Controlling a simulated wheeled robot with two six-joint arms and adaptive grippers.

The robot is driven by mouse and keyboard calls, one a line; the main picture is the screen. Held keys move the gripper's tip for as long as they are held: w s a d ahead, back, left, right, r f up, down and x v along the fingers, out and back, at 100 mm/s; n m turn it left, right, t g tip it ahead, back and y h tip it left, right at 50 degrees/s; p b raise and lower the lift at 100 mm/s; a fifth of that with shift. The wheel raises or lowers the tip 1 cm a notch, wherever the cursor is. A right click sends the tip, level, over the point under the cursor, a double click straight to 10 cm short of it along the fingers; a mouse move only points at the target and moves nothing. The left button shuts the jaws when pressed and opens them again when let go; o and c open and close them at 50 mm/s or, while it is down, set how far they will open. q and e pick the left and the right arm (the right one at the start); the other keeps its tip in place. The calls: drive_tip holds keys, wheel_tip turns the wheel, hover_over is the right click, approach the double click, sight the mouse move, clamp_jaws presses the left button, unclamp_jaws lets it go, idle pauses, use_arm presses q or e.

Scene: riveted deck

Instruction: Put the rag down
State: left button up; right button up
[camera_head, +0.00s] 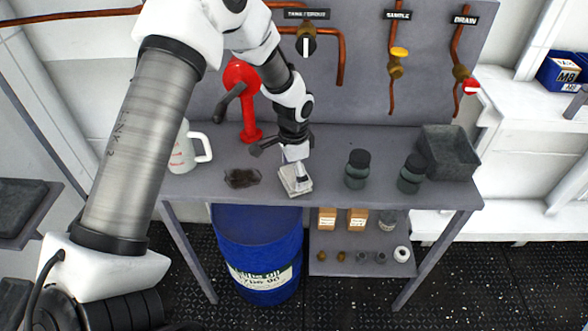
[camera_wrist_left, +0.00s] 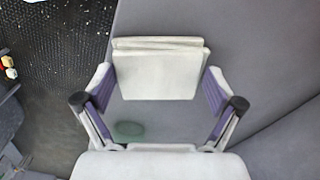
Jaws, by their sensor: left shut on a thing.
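The rag (camera_head: 295,180) is a white, folded square cloth near the front edge of the grey bench (camera_head: 325,172). My left gripper (camera_head: 297,176) reaches down from above and is shut on it. In the left wrist view the rag (camera_wrist_left: 160,70) lies between the two purple-padded fingers of my left gripper (camera_wrist_left: 159,88), its layered folds showing at the top edge. I cannot tell whether the rag touches the bench top. My right gripper is not in view.
A white jug (camera_head: 186,150) and a red hand pump (camera_head: 243,100) stand left of the gripper. Two dark bottles (camera_head: 357,170) (camera_head: 411,173) and a grey bin (camera_head: 450,153) stand to the right. A blue drum (camera_head: 258,245) is below. Bench between rag and bottles is clear.

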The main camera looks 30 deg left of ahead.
sight(294, 175)
use_arm(q)
drive_tip(key=shift+f, duration=0.1)
drive_tip(key=o, duration=0.7)
wheel_tip(294, 175, up, 12)
drive_tip(key=shift+r+b, duration=0.15)
drive_tip(key=shift+b, duration=0.4)
drive_tip(key=shift+s, duration=0.1)
